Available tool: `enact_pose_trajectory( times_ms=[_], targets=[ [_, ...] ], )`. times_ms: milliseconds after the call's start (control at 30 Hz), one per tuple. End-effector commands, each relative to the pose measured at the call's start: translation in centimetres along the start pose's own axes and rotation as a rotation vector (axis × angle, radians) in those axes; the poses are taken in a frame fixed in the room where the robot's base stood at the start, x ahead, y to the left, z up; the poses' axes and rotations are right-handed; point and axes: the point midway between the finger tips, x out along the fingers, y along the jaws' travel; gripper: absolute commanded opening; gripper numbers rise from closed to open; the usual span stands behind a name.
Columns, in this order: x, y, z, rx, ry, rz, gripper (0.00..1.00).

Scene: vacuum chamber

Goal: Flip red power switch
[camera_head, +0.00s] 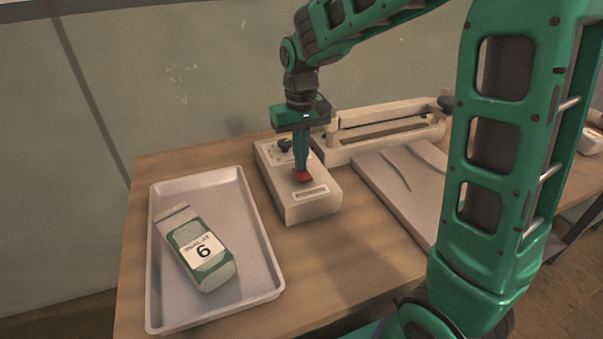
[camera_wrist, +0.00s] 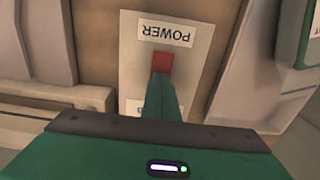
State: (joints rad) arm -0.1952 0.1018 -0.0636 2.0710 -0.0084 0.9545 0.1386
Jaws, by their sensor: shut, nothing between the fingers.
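The red power switch (camera_head: 302,176) sits on top of a beige control box (camera_head: 312,205) on the table. In the wrist view the red switch (camera_wrist: 162,62) lies just below a white label reading POWER (camera_wrist: 166,31), which appears upside down. My gripper (camera_head: 301,172) points down over the box, with its fingers together and empty. The fingertips are at the switch and appear to touch it, though exact contact is hard to tell. In the wrist view the fingers (camera_wrist: 160,82) hide the near part of the switch.
A grey tray (camera_head: 160,292) holding a green and white pack (camera_head: 200,250) stands left of the box. A long beige sealer-like device (camera_head: 385,135) is behind to the right. A pale flat slab (camera_head: 385,185) lies right of the box. Bare table shows in front.

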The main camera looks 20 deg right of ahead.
Motion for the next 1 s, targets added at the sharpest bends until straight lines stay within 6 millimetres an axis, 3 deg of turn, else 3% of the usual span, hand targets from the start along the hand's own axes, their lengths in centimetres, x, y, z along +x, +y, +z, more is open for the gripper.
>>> enact_pose_trajectory(
  times_ms=[233,1000],
  targets=[
    [-0.3,0.0,0.1,0.000,-0.003,0.000,0.00],
    [-5.7,0.0,0.0,0.000,0.001,0.000,0.00]
  ],
)
